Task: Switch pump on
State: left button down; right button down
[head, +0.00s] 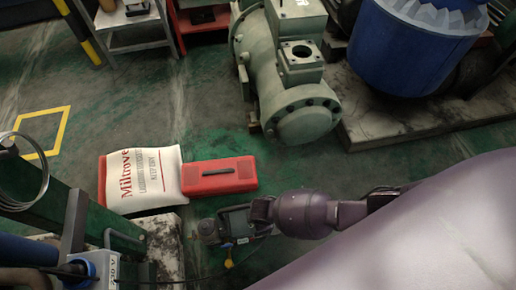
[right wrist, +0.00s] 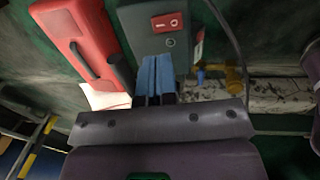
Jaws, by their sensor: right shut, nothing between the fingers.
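The pump (head: 236,222) is a small dark grey unit low on the floor in the head view, partly covered by my right gripper (head: 256,212). In the right wrist view, the pump's grey housing (right wrist: 150,45) carries a red rocker switch (right wrist: 167,22) with a round mark below it. My right gripper (right wrist: 157,78) is shut and empty. Its blue fingertips point at the housing just below the switch in the picture. I cannot tell whether they touch it. My left gripper is not in view.
A red toolbox (head: 218,177) with a black handle lies behind the pump, beside a white printed sack (head: 148,178). A large green machine (head: 290,80) and a blue drum (head: 405,45) stand farther back. A yellow fitting (right wrist: 235,78) sits right of my fingers.

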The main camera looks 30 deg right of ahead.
notch_tip(320, 180, down, 6)
jog(key=b, duration=0.2)
jog(key=shift+d+b, duration=0.1)
jog(key=shift+b, duration=0.25)
jog(key=shift+w+f+b, duration=0.3)
jog(key=shift+f+b, duration=0.1)
jog(key=shift+f, duration=0.25)
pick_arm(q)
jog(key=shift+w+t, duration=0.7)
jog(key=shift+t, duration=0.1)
pick_arm(e)
jog(key=shift+w+f, duration=0.2)
jog(key=shift+w, duration=0.05)
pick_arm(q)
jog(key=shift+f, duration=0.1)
pick_arm(e)
jog(key=shift+d+f+b, duration=0.1)
jog(key=shift+f+b, duration=0.25)
jog(key=shift+r, duration=0.15)
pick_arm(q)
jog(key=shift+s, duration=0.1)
pick_arm(e)
jog(key=shift+s, duration=0.1)
